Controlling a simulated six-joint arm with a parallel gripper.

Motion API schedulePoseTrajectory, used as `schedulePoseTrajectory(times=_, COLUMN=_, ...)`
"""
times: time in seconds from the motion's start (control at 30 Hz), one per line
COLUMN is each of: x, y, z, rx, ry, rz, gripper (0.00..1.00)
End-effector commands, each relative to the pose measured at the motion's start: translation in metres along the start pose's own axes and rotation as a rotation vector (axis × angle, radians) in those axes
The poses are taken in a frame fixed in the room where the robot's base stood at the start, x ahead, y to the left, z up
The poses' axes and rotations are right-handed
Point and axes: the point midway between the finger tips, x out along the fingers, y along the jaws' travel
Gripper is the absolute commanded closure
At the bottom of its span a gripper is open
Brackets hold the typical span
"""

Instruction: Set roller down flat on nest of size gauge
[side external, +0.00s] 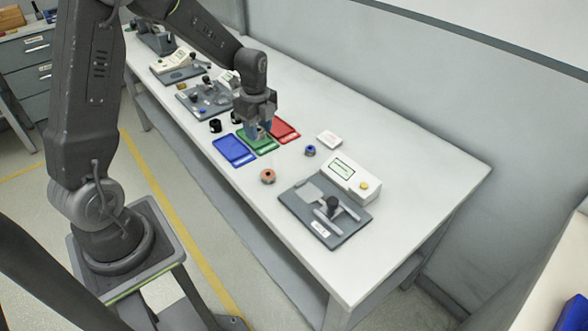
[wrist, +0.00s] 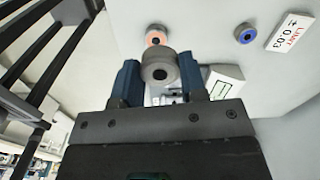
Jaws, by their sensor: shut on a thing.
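My gripper (side external: 260,130) is above the green mat in the side view, over the middle of the bench. In the wrist view its blue fingers (wrist: 160,82) are shut on a grey roller (wrist: 160,70), whose round end with a darker centre faces the camera. The roller is hard to make out in the side view. A gauge (side external: 300,218) with a grey base plate, a black knob and a white display box (side external: 347,180) stands at the near right, apart from my gripper. It is partly hidden behind the fingers in the wrist view (wrist: 226,82). Its nest is too small to tell.
Blue (side external: 234,150), green (side external: 258,146) and red (side external: 284,131) mats lie side by side. An orange-ended roller (side external: 267,176), a blue-centred roller (side external: 310,150) and a limit card (side external: 329,138) lie between mats and gauge. Other gauges (side external: 200,98) stand farther back. The bench's right end is clear.

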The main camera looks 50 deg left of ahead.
Motion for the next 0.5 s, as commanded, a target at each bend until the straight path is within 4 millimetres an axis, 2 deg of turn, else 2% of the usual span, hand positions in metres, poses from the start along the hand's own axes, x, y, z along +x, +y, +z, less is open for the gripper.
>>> schedulePoseTrajectory(times=0.03, x=-0.003, y=0.004, z=-0.016, rx=0.002, ry=0.0, rz=-0.001, gripper=0.88)
schedulePoseTrajectory(times=0.1, x=-0.006, y=0.009, z=-0.032, rx=-0.006, ry=0.0, rz=-0.002, gripper=0.88)
schedulePoseTrajectory(times=0.23, x=-0.005, y=0.014, z=-0.053, rx=-0.017, ry=0.0, rz=-0.001, gripper=0.88)
schedulePoseTrajectory(times=0.5, x=0.027, y=0.004, z=-0.106, rx=-0.016, ry=0.0, rz=0.003, gripper=0.88)
